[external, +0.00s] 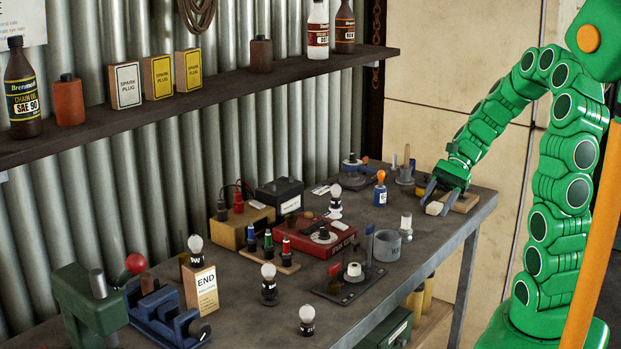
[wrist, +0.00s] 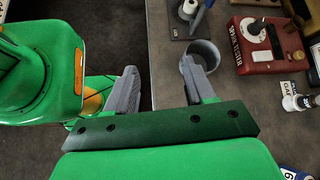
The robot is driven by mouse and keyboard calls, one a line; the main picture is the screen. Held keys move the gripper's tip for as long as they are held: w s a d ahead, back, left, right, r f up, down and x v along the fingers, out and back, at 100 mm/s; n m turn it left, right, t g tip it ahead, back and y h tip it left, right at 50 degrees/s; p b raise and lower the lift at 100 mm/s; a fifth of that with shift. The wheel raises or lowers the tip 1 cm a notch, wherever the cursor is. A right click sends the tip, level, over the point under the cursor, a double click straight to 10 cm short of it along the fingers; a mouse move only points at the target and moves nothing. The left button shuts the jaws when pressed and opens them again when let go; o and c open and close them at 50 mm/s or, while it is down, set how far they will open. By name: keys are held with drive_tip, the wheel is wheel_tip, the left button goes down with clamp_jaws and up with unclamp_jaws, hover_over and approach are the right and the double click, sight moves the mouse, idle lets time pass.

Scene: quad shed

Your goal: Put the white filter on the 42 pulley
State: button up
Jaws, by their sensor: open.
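My gripper (external: 438,199) is open over the far front corner of the bench, beside a wooden block (external: 463,203). The wrist view shows its two grey fingers (wrist: 163,78) wide apart, with only floor and bench edge between them. A small pale piece (external: 434,208) shows by the fingertips in the external view; I cannot tell what it is. Another short white piece (external: 354,270) sits on a dark tray. I cannot read a 42 on any pulley.
A grey cup (external: 386,246) stands near the white cylinder; the wrist view shows it beyond a finger (wrist: 204,48).

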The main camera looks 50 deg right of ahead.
drive_tip(key=s+a+r+n+g+h, duration=0.2)
drive_tip(key=s+a+n+g+h, duration=0.2)
drive_tip(key=s+a+n, duration=0.45)
drive_tip(key=s+r+n+h, duration=0.1)
drive_tip(key=s+n+h, duration=0.5)
drive_tip(key=s+n, duration=0.2)
drive_tip(key=shift+s+r+t, duration=0.25)
drive_tip(key=shift+s+t, duration=0.15)
drive_tip(key=shift+s, duration=0.4)
